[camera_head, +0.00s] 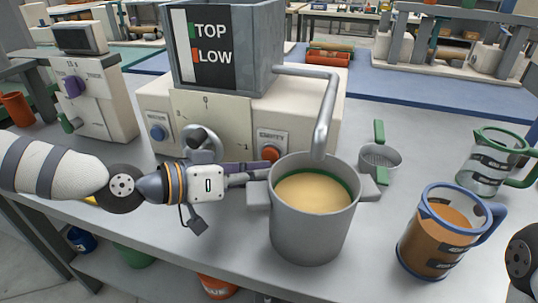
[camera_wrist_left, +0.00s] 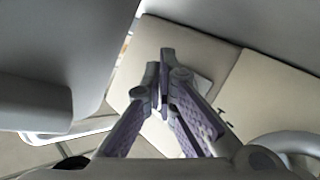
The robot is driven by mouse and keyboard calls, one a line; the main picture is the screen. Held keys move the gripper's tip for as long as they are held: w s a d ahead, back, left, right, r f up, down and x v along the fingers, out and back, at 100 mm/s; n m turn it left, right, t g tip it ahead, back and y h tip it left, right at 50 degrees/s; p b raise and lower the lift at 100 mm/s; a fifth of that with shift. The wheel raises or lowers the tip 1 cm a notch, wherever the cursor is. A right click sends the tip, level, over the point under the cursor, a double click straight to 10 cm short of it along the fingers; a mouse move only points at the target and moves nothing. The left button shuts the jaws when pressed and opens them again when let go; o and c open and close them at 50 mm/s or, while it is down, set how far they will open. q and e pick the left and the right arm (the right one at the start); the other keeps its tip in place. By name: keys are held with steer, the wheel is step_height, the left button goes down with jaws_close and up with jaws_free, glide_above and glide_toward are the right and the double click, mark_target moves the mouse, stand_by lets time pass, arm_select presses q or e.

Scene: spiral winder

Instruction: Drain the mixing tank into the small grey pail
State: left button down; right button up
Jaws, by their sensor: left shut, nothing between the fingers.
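The mixing tank (camera_head: 228,62) is a grey square vessel marked TOP and LOW, on a cream base with a blue button (camera_head: 157,133) and an orange-red button (camera_head: 271,153) by the label EMPTY. Its bent spout (camera_head: 323,125) ends above the small grey pail (camera_head: 308,230), which stands upright with beige liquid inside. My left gripper (camera_head: 262,172) is shut and empty, its fingers in front of the base, close to the orange-red button and left of the pail. I cannot tell if it touches either. The shut fingers show in the left wrist view (camera_wrist_left: 161,75). My right gripper is out of view.
A blue-rimmed jug (camera_head: 433,250) of brown liquid stands right of the pail. A green-handled strainer (camera_head: 379,157) and a green-rimmed jug (camera_head: 488,170) stand behind. A cream machine with a purple knob (camera_head: 75,87) stands left. The bench front edge runs below my left arm.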

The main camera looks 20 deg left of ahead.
arm_select(q)
steer(key=shift+s, duration=0.1)
steer(key=shift+s+r, duration=0.15)
steer(key=shift+s, duration=0.15)
steer(key=s+p, duration=0.1)
steer(key=s, duration=0.2)
steer(key=shift+s+a+p, duration=0.1)
steer(key=shift+s+p, duration=0.1)
steer(key=shift+p, duration=0.2)
steer(key=shift+s, duration=0.4)
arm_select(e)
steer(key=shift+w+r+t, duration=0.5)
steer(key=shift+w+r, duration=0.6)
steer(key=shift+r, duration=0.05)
arm_select(q)
steer(key=shift+f, duration=0.2)
